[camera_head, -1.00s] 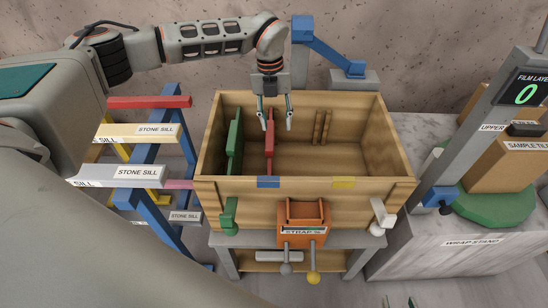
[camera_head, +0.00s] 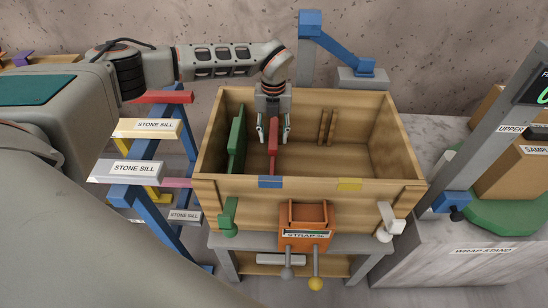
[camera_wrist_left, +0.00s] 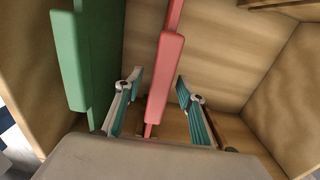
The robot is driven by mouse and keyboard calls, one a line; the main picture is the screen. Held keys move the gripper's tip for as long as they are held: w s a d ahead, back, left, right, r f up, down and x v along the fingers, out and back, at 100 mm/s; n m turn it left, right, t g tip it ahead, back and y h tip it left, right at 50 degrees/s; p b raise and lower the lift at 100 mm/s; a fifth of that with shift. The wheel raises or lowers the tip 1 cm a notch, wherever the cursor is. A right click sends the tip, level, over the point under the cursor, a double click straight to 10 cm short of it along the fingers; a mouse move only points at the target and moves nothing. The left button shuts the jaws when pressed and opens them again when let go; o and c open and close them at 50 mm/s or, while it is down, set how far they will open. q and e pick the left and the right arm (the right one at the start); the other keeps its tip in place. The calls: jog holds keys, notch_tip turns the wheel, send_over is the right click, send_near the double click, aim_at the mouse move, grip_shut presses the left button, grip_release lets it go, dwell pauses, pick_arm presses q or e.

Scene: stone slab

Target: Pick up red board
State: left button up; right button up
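The red board (camera_head: 272,140) stands on edge inside the wooden crate (camera_head: 322,192), left of its middle. My left gripper (camera_head: 273,136) points down into the crate over the red board. In the left wrist view the red board (camera_wrist_left: 165,80) lies between the two open fingers (camera_wrist_left: 155,108), with a gap on each side. The fingers do not appear to touch it. The green board (camera_head: 236,138) stands to the left; it also shows in the left wrist view (camera_wrist_left: 80,60), close to the left finger. My right gripper is not in view.
Brown slotted holders (camera_head: 327,127) sit inside the crate, whose right half is otherwise clear. An orange strap box (camera_head: 306,225) is on its front. A blue rack with stone sills (camera_head: 147,128) stands left, a marble wrap stand (camera_head: 450,245) right.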

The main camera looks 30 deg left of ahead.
pick_arm(q)
jog(key=shift+r, duration=0.1)
jog(key=shift+c, duration=0.7)
grip_shut()
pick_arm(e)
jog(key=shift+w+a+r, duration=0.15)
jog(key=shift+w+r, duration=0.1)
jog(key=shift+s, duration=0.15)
